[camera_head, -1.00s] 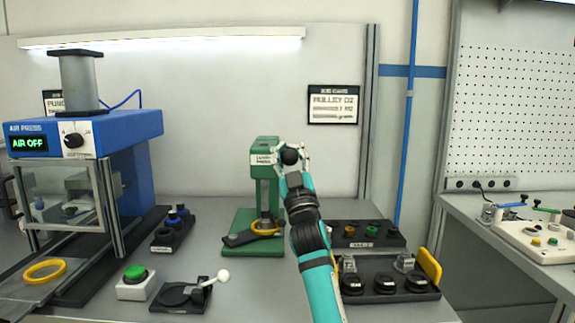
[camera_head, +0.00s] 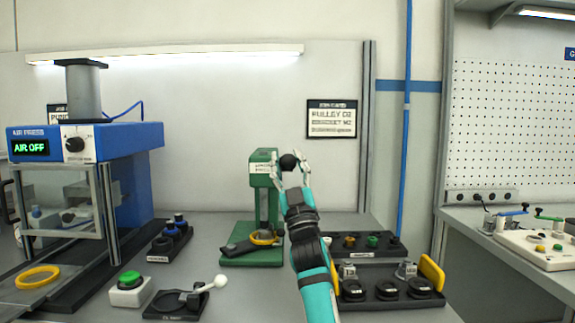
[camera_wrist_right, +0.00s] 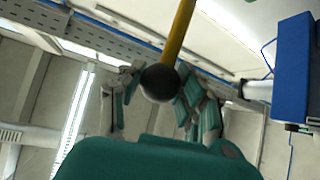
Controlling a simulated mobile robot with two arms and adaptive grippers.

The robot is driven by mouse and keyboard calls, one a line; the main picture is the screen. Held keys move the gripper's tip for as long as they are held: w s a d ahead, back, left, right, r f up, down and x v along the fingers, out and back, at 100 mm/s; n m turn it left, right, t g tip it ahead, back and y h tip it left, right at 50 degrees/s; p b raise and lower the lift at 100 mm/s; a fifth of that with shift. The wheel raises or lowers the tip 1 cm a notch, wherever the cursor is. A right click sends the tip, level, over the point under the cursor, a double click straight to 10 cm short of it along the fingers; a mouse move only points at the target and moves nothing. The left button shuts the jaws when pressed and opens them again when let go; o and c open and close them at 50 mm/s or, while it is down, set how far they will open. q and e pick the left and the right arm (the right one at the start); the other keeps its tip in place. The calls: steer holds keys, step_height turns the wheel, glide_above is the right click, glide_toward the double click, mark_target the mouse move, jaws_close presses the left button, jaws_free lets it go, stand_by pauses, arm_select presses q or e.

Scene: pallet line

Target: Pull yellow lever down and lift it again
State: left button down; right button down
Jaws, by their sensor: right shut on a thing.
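The green press (camera_head: 263,190) stands upright on the bench in the middle of the head view. The lever's black ball knob (camera_head: 289,162) is beside the press head. In the right wrist view the yellow lever rod (camera_wrist_right: 177,35) ends in the black knob (camera_wrist_right: 160,82). My right gripper (camera_head: 290,165) is shut on the knob, with a finger on each side; it also shows in the right wrist view (camera_wrist_right: 155,90). The rod is hidden in the head view. My left gripper is not in view.
Black trays with parts (camera_head: 385,291) lie right of my right arm. On the left are the blue air press (camera_head: 130,150), a green button box (camera_head: 130,290) and a small fixture with a white-knobbed lever (camera_head: 178,303). The wall behind has a sign (camera_head: 332,118).

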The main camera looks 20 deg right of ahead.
steer(key=shift+w+f, duration=0.2)
steer(key=shift+f, duration=0.35)
steer(key=c, duration=0.9)
jaws_free()
steer(key=shift+d, duration=0.15)
steer(key=shift+o, duration=0.3)
steer(key=shift+r, duration=0.15)
steer(key=shift+r, duration=0.1)
steer(key=shift+s, duration=0.1)
steer(key=v, duration=1.2)
